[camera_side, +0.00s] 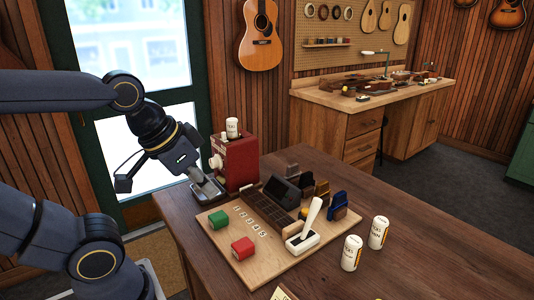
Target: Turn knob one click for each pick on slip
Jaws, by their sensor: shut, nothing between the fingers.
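A red box-shaped machine (236,160) stands at the back left of the wooden board. A pale round knob (215,162) is on its left face, and a white labelled cylinder (232,127) stands on top. My gripper (197,175) is shut and empty, pointing down beside the machine, left of the knob. I cannot tell whether it touches anything. A metal tray (208,190) sits below the fingers. A pale paper slip (284,293) is cut off at the bottom edge; its marks are too small to read.
The board (270,270) carries a green block (218,220), a red block (243,248), printed numbers (250,220), a dark angled device (281,191), a white lever (311,215) and several coloured holders (338,202). Two white cylinders (352,252) (378,232) stand right. The table's (440,262) right side is clear.

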